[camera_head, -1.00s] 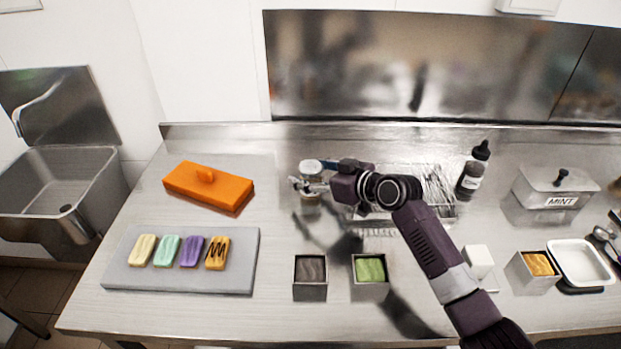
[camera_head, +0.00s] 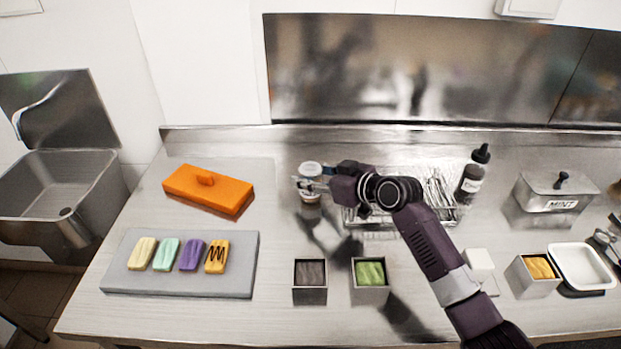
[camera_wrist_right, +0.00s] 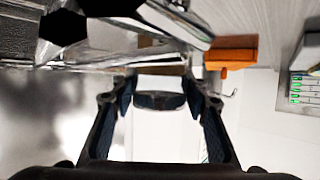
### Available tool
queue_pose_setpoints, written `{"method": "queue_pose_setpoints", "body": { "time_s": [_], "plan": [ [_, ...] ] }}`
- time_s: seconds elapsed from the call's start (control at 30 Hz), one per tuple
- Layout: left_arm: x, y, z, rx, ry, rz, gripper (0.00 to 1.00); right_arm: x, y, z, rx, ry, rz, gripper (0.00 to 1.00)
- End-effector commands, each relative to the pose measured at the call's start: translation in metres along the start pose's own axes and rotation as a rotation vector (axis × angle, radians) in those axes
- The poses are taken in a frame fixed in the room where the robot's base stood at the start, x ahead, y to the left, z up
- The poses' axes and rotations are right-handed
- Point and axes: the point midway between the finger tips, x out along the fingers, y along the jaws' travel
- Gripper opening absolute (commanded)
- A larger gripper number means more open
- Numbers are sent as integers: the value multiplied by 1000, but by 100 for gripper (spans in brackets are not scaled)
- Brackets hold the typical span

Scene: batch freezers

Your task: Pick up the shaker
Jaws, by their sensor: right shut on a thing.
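The shaker (camera_head: 311,170) is a small, pale-topped upright container near the back of the steel counter, right of the orange block. My right gripper (camera_head: 312,185) reaches it from the right, with its fingers around the body below the top, and is shut on it. In the right wrist view, the two dark fingers of my right gripper (camera_wrist_right: 160,98) have the shaker (camera_wrist_right: 160,86) between their tips. I cannot tell if its base is clear of the counter. My left gripper is not in view.
A wire rack (camera_head: 440,190) lies partly behind my right arm. A dark bottle (camera_head: 472,175) and a MINT tub (camera_head: 557,192) stand to the right. An orange block (camera_head: 210,190) and a grey board (camera_head: 125,270) with several bars are left. Small tins (camera_head: 310,295) stand in front.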

Motion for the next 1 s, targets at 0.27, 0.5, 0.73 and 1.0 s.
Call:
{"method": "queue_pose_setpoints", "body": {
  "time_s": [0.27,0.5,0.73,1.0],
  "plan": [
    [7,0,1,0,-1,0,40,-17,1,-43,-7,9,2,18],
    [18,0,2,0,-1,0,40,-45,1,-109,-7,9,4,18],
    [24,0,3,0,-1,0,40,-65,0,-157,-4,6,2,18],
    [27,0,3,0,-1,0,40,-75,0,-180,-1,3,1,18]
  ]
}}
